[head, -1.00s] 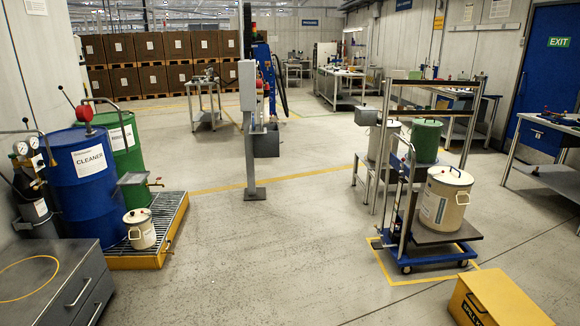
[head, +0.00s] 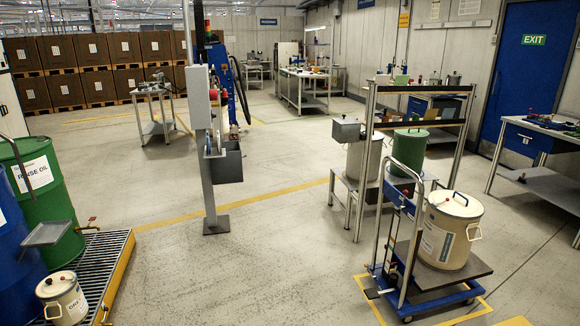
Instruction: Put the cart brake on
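The cart (head: 440,273) stands at the lower right in the head view, a low platform on a blue base with casters and an upright push handle (head: 377,222). A large cream lidded pot (head: 447,232) stands on its platform. The cart is within yellow floor lines. A small dark pedal-like plate (head: 373,293) sticks out at the cart's left rear corner near the floor; I cannot tell whether it is the brake or how it is set. Neither of my grippers is in view.
A metal rack frame (head: 368,130) and a low bench with a green pot (head: 408,150) stand behind the cart. A grey post (head: 203,150) stands mid-floor. Drums and a yellow-edged spill pallet (head: 121,270) are at left. Open floor lies between pallet and cart.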

